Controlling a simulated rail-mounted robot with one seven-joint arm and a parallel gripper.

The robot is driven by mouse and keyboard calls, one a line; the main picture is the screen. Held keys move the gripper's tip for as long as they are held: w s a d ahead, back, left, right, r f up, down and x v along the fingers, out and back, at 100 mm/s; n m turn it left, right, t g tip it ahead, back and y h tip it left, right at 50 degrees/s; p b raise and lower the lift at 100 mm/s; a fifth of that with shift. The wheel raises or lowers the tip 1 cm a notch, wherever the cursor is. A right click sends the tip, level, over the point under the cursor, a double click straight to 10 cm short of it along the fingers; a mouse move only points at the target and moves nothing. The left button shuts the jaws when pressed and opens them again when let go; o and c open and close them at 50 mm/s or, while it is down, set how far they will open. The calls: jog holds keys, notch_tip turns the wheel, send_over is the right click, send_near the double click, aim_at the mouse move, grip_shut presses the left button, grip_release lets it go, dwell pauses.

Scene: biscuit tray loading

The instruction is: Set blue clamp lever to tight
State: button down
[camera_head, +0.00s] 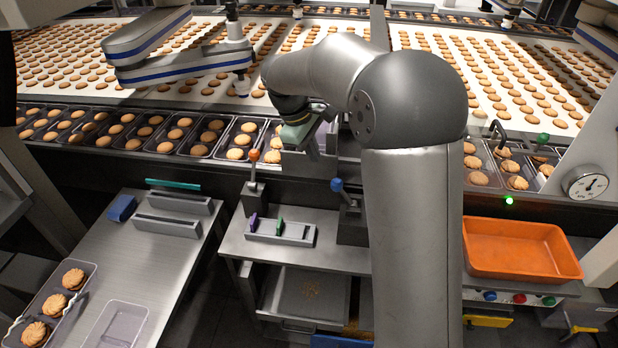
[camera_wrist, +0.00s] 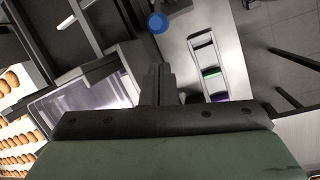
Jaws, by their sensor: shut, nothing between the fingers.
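The blue clamp lever (camera_head: 337,185) has a round blue knob on a short dark stem. The stem rises from a dark block at the right of the small steel table, and the lever leans a little to the left. Its knob (camera_wrist: 157,22) also shows at the top middle of the wrist view, beyond my fingers. My gripper (camera_head: 313,152) is above and left of the knob, apart from it. In the wrist view the fingers (camera_wrist: 157,82) are together and empty. My arm hides part of the area right of the lever.
An orange-knobbed lever (camera_head: 254,155) stands left of the blue one. A grey holder (camera_head: 280,231) with purple and green pieces lies in front. The biscuit conveyor (camera_head: 180,90) runs behind. An orange bin (camera_head: 520,249) is at right, a steel table (camera_head: 165,262) at left.

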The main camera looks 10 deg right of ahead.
aim_at(344, 194)
jog(key=shift+d, duration=0.1)
jog(key=p+x, duration=0.1)
jog(key=x, duration=0.9)
jog(key=shift+r, duration=0.1)
dwell(0.4)
jog(key=shift+s+d+r+y+p, duration=0.1)
jog(key=shift+d+r+y+p, duration=0.1)
jog(key=shift+d+y+p, duration=0.15)
